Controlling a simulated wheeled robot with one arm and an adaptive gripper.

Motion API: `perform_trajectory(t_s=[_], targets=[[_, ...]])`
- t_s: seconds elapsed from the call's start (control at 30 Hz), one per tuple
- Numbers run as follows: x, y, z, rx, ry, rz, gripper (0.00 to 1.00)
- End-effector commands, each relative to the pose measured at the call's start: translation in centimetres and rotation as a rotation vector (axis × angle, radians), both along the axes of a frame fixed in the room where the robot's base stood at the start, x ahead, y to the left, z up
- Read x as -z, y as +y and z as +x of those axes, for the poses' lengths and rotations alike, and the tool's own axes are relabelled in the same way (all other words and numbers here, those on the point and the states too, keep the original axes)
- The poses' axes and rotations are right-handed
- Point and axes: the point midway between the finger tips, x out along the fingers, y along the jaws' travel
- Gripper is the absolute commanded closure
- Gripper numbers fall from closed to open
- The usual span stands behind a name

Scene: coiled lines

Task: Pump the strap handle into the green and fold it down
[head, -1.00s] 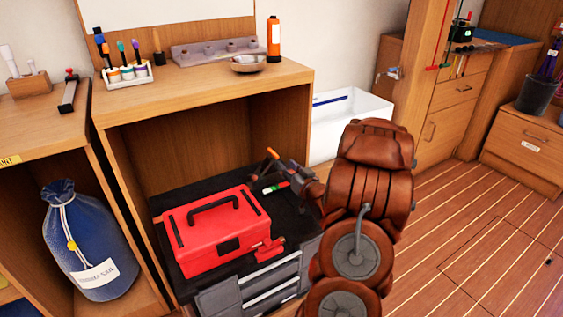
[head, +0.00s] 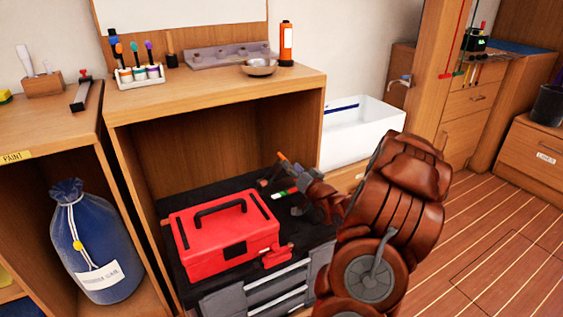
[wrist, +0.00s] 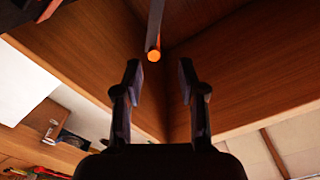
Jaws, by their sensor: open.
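A strap handle, a dark bar with an orange end (head: 284,157), rises from the black mat inside the open cabinet, behind the red box. In the wrist view the bar's orange end (wrist: 153,55) lies between and just beyond my fingertips, with a gap on both sides. A small strip (head: 283,194) with green, white and red parts lies below the handle in the head view; I cannot read where the handle stands against it. My gripper (wrist: 160,75) is open and empty. In the head view my arm partly hides this spot.
The red toolbox (head: 225,233) sits close left of the handle on the black mat (head: 175,205). The wooden cabinet (head: 215,92) encloses the spot from above and behind. A white bin (head: 362,140) stands to the right, a blue bag (head: 95,245) to the left.

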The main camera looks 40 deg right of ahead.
Motion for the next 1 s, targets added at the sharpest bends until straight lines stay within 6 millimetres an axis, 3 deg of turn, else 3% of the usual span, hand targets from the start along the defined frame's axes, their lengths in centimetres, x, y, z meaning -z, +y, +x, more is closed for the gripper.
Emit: perform_trajectory(t_s=[0.4, 0.67, 1.0], targets=[[0.5, -0.9, 1.9, 0.002, -0.089, 0.363, 0.60], [0.7, -1.0, 2.5, 0.003, -0.093, 0.405, 0.60], [0.7, -1.9, 6.1, 0.001, -0.095, 0.400, 0.60]])
